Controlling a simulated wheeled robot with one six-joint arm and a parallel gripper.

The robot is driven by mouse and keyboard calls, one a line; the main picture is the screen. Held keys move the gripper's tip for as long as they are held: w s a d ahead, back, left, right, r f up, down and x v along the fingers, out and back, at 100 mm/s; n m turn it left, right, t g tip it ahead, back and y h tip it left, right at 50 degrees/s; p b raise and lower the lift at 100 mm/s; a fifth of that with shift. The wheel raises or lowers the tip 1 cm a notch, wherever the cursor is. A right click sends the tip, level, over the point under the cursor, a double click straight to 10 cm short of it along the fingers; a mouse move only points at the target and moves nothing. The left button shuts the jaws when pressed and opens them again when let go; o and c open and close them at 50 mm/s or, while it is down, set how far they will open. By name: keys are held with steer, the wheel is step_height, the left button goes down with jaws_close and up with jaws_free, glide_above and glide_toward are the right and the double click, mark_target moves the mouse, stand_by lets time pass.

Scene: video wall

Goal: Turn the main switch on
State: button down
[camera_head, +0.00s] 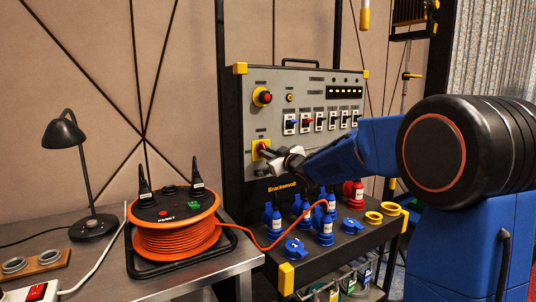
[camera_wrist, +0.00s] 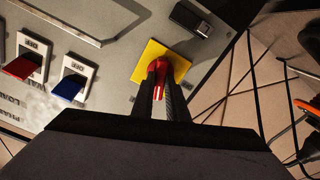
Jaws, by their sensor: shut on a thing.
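The main switch shows in the wrist view as a red handle (camera_wrist: 158,91) on a square yellow plate (camera_wrist: 152,49). My gripper (camera_wrist: 160,72) is shut on the red handle, with one dark finger on each side of it. The fingers hide part of the handle, and any position marks on the plate cannot be read. In the head view the yellow plate (camera_head: 257,147) sits low on the left of the grey panel (camera_head: 290,86), and my gripper (camera_head: 266,152) reaches it from the right.
A red lever (camera_wrist: 22,67) and a blue lever (camera_wrist: 68,87) are on the panel, with OFF labels above. A red emergency button (camera_head: 263,97) is higher up. Blue connectors (camera_head: 326,228) stand on the shelf below. An orange cable reel (camera_head: 175,236) is on the left table.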

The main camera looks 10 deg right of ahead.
steer(key=shift+f+m, duration=0.15)
steer(key=shift+m, duration=1.95)
steer(key=c, duration=1.7)
jaws_free()
steer(key=shift+c, duration=0.2)
steer(key=shift+d, duration=0.1)
steer(key=v, duration=1.7)
steer(key=shift+s, duration=0.15)
